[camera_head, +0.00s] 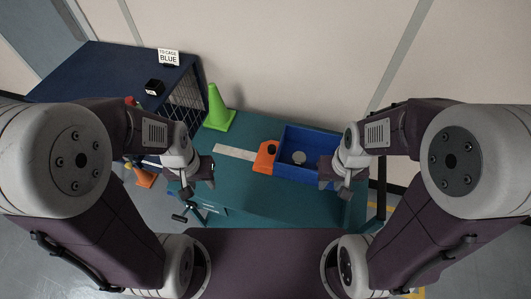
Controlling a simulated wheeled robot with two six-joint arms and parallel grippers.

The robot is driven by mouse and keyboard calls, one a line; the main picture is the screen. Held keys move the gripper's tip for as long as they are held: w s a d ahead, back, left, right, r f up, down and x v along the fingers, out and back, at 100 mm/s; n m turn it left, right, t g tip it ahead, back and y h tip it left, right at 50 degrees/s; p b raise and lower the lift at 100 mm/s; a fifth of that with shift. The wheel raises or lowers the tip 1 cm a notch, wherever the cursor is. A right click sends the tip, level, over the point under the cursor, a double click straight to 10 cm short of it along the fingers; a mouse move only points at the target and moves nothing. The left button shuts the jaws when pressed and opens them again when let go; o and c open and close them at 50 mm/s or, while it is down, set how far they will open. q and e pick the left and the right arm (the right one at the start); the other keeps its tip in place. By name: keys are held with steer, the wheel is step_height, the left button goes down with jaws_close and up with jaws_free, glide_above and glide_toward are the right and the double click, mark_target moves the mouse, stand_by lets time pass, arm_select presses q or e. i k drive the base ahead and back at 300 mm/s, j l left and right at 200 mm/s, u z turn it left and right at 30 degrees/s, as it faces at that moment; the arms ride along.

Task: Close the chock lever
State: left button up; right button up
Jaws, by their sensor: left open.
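I cannot clearly pick out the chock lever. An orange block (265,156) with a dark round spot sits on the teal table against the left side of the blue bin; it may be the chock. A small dark handle (180,217) shows at the table's left front edge; I cannot tell what it belongs to. My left gripper (198,182) is open and empty over the table's left end, left of the orange block and above the dark handle. My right gripper (334,182) is open by the blue bin's right side, touching nothing that I can make out.
The blue bin (284,177) holds a round grey thing (299,157). A pale strip (235,152) lies on the teal table (260,200). A green cone (218,110) stands at the back left. A navy cage (110,70) bears a BLUE sign (168,57). The table's front is clear.

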mark_target(180, 218)
steer(key=l+u, duration=0.1)
steer(key=u, duration=1)
steer(key=j+u, duration=0.1)
steer(key=u, duration=0.5)
steer(key=i+j+u, duration=0.1)
steer(key=i+j, duration=0.25)
